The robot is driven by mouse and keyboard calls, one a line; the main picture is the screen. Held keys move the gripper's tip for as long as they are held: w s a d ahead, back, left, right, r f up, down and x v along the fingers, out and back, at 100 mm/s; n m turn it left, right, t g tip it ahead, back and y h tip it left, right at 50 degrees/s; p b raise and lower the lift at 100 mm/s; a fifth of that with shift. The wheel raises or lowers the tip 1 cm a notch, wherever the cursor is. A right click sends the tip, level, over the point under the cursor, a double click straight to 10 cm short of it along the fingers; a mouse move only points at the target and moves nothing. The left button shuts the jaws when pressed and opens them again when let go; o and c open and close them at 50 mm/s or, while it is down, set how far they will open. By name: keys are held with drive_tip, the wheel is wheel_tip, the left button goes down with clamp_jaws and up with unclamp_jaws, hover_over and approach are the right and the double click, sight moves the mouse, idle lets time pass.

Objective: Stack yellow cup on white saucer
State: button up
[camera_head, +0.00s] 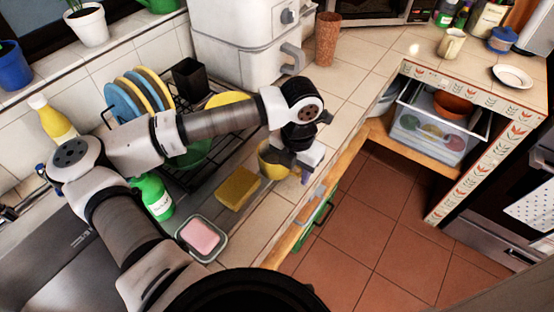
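A yellow cup (270,168) stands on the tiled counter near its front edge, right of the yellow sponge. My gripper (297,158) is right at the cup and covers part of its upper right side. The fingertips are small and partly hidden, so I cannot tell whether they are shut on the cup or only beside it. A white saucer (512,76) lies on the counter at the far right, and nothing sits on it.
A dish rack (228,155) with plates stands behind my arm. A yellow sponge (238,187), a green bottle (155,197) and a soap dish (219,251) are left of the cup. A cream mug (451,44) and a blue pot (502,40) stand near the saucer.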

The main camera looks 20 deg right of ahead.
clamp_jaws()
drive_tip(key=shift+r, duration=0.1)
